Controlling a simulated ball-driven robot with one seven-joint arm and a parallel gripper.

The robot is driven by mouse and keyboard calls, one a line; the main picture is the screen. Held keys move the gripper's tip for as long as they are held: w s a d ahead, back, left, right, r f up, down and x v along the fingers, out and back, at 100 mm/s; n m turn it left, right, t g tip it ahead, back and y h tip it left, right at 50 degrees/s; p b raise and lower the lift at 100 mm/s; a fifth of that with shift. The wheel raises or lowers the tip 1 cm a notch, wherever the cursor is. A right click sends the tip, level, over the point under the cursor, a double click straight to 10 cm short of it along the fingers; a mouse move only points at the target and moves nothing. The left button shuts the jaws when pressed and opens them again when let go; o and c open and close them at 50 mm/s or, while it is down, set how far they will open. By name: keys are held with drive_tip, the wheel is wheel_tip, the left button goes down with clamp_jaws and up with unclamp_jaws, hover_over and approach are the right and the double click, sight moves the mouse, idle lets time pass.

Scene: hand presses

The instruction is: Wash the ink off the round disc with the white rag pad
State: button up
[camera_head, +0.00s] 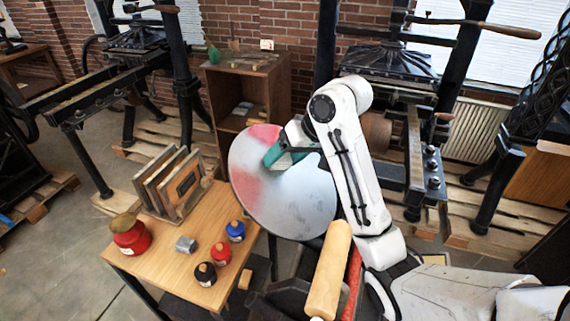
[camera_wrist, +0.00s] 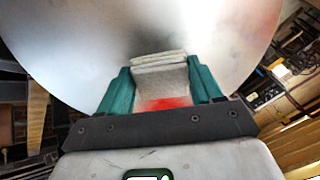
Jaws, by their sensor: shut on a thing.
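The round disc (camera_head: 283,206) is a large tilted metal plate, silvery over most of its face. Red and pink ink shows along its upper left part in the head view. In the wrist view the disc (camera_wrist: 60,50) fills the upper half, with red ink at its right edge. My gripper (camera_head: 279,155) is over the upper part of the disc. In the wrist view its teal fingers are shut on the white rag pad (camera_wrist: 160,75), which has a red stain near the palm. The pad is at the disc face; exact contact cannot be told.
A wooden table (camera_head: 165,262) left of the disc holds a red pot (camera_head: 130,234), several small ink jars, a grey metal cup (camera_head: 186,244) and a wooden rack (camera_head: 175,185). A roller with a wooden handle (camera_head: 329,270) lies in front of the disc. Black presses stand behind.

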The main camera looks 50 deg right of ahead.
sight(274, 141)
drive_tip(key=d, duration=0.1)
drive_tip(key=w+d+r, duration=0.1)
drive_tip(key=w, duration=0.1)
drive_tip(key=shift+w+d+r, duration=0.25)
drive_tip(key=shift+d, duration=0.15)
drive_tip(key=shift+w+d+r, duration=0.2)
drive_tip(key=shift+w+d, duration=0.3)
drive_tip(key=shift+w, duration=0.05)
drive_tip(key=shift+w+d+r, duration=0.2)
drive_tip(key=shift+w+d, duration=0.3)
drive_tip(key=shift+w, duration=0.05)
drive_tip(key=shift+a, duration=0.1)
